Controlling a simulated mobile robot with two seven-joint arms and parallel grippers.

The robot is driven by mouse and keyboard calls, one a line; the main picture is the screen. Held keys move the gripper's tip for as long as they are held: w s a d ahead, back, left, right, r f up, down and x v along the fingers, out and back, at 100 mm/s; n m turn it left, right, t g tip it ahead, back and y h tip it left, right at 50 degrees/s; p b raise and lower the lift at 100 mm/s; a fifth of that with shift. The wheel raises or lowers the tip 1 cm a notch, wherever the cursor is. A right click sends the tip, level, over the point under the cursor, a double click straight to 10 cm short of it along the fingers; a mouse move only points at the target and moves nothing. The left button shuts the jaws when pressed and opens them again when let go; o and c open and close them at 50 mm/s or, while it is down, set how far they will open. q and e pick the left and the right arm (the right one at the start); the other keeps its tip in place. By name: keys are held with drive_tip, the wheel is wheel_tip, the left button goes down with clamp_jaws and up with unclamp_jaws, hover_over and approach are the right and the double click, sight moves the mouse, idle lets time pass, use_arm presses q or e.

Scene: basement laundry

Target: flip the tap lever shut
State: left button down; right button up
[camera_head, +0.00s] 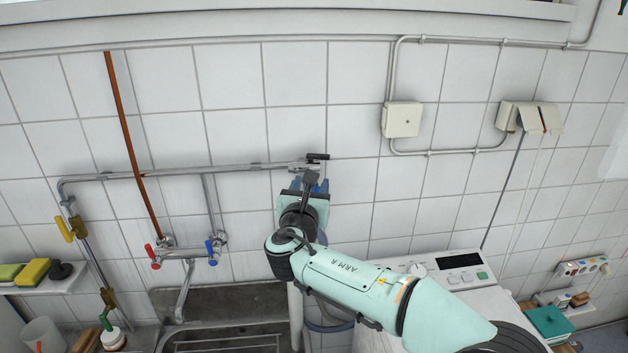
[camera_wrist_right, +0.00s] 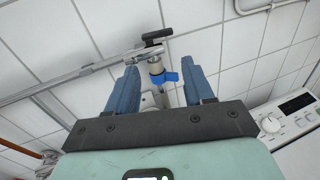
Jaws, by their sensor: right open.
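My right gripper (camera_head: 310,184) reaches up to the tiled wall, below the right end of a metal pipe. In the right wrist view its two blue fingers (camera_wrist_right: 162,72) are apart, with nothing clamped between them. A metal tap body (camera_wrist_right: 157,72) shows beyond and between the fingers, with a small blue lever (camera_wrist_right: 171,77) sticking out to its right. A black handle (camera_wrist_right: 158,35) sits above it at the pipe end; it also shows in the head view (camera_head: 317,157). My gripper hides the blue lever in the head view. My left gripper is out of view.
A wall pipe (camera_head: 190,171) runs left from the tap. A sink (camera_head: 225,300) with a red-and-blue-handled mixer (camera_head: 185,254) lies below left. A washing machine (camera_head: 460,275) stands below right, under my arm. Yellow-handled valve (camera_head: 70,228) is far left.

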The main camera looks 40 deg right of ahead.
drive_tip(key=s+d+f+m+g, duration=0.2)
drive_tip(key=d+f+m+g, duration=0.35)
drive_tip(key=m, duration=0.25)
drive_tip(key=n+t+y+p, duration=0.3)
drive_tip(key=n+t+y, duration=0.6)
drive_tip(key=n+y, duration=1.2)
approach(318, 159)
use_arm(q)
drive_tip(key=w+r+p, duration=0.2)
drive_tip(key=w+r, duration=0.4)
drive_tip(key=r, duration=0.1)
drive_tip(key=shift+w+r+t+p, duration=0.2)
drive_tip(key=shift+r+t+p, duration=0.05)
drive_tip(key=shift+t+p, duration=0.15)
use_arm(e)
drive_tip(key=w+a+n+h, duration=0.1)
drive_tip(key=w+a, duration=0.1)
drive_tip(key=w, duration=0.4)
drive_tip(key=shift+w, duration=0.25)
